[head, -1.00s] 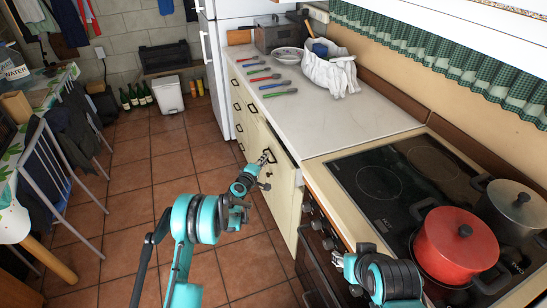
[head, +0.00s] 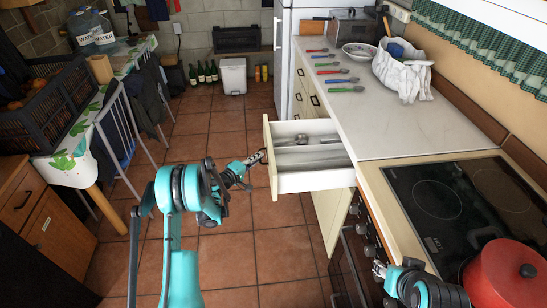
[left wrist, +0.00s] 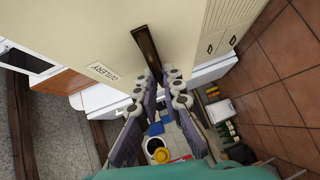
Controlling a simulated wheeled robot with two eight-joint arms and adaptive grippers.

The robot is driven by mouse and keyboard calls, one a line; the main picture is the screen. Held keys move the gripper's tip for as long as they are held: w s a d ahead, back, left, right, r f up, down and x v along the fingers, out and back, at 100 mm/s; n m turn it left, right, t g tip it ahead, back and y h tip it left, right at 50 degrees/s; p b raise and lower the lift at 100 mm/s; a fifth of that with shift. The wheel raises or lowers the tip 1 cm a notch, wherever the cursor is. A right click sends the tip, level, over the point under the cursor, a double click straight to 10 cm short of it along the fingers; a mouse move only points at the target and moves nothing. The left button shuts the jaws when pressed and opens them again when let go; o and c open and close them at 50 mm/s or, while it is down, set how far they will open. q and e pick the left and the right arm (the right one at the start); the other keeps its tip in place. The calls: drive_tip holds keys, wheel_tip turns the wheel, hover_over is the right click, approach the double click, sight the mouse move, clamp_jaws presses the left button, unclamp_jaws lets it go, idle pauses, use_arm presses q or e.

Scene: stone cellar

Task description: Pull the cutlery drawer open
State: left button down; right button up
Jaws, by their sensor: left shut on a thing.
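The cutlery drawer (head: 310,181) stands well out from the cream cabinet, with metal cutlery (head: 301,140) inside. Its cream front, labelled CUTLERY (left wrist: 103,73), faces my left gripper. My left gripper (head: 260,157) is shut on the drawer's dark handle (left wrist: 147,45); the left wrist view shows its two fingers (left wrist: 164,78) at the handle's lower end. My right gripper (head: 379,268) is low by the stove front, away from the drawer. Its fingers are too small to tell open from shut.
The counter (head: 395,125) above holds several coloured-handled utensils (head: 345,89), a white bowl and a cloth-lined basket. The stove (head: 450,200) with a red pot (head: 505,275) is at right. Tiled floor (head: 230,260) is free left of the drawer; a table and chairs stand farther left.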

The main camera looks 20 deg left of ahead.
use_arm(q)
drive_tip(key=shift+s+a, duration=0.25)
drive_tip(key=shift+a, duration=0.4)
drive_tip(key=shift+s+a, duration=0.3)
drive_tip(key=shift+a, duration=0.3)
drive_tip(key=shift+s+a, duration=0.25)
drive_tip(key=shift+a, duration=0.4)
drive_tip(key=c, duration=1.6)
unclamp_jaws()
drive_tip(key=shift+c, duration=0.2)
drive_tip(key=v, duration=1.2)
drive_tip(key=shift+s+f, duration=0.1)
